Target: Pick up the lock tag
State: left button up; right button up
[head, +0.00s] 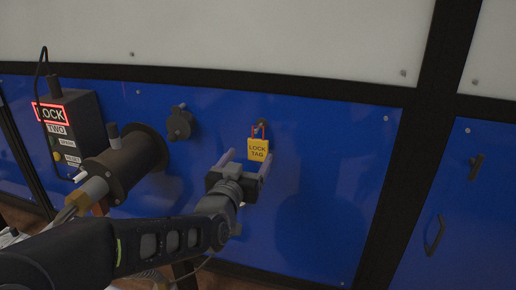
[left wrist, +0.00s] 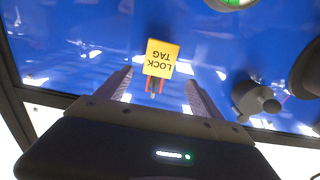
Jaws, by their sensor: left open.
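The yellow lock tag (head: 258,149) hangs by a red shackle from a small peg on the blue panel, right of centre in the head view. In the left wrist view the lock tag (left wrist: 161,58) appears upside down, with its shackle pointing down the picture. My left gripper (head: 246,155) is open in front of the panel, with its fingers pointing toward it. In the left wrist view the gripper (left wrist: 159,80) has its two fingers apart, one on each side of the tag's shackle in the picture. Nothing is between them in contact. My right gripper is not in view.
A dark cylinder (head: 128,165) sticks out left of my gripper, and a dark round knob (head: 180,123) is on the panel. A black frame post (head: 405,160) stands at the right.

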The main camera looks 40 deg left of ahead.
aim_at(257, 146)
pick_arm(q)
jog(key=shift+p+x, duration=0.3)
jog(key=shift+x, duration=0.95)
jog(key=shift+w+a+p, duration=0.1)
jog(key=shift+w+p, duration=0.4)
jog(key=shift+w, duration=0.05)
jog(key=p+x, duration=0.1)
jog(key=x, duration=0.2)
jog(key=shift+w+p, duration=0.15)
jog(key=shift+p, duration=0.2)
jog(key=shift+w+a, duration=0.1)
jog(key=shift+w, duration=0.3)
jog(key=shift+c, duration=0.3)
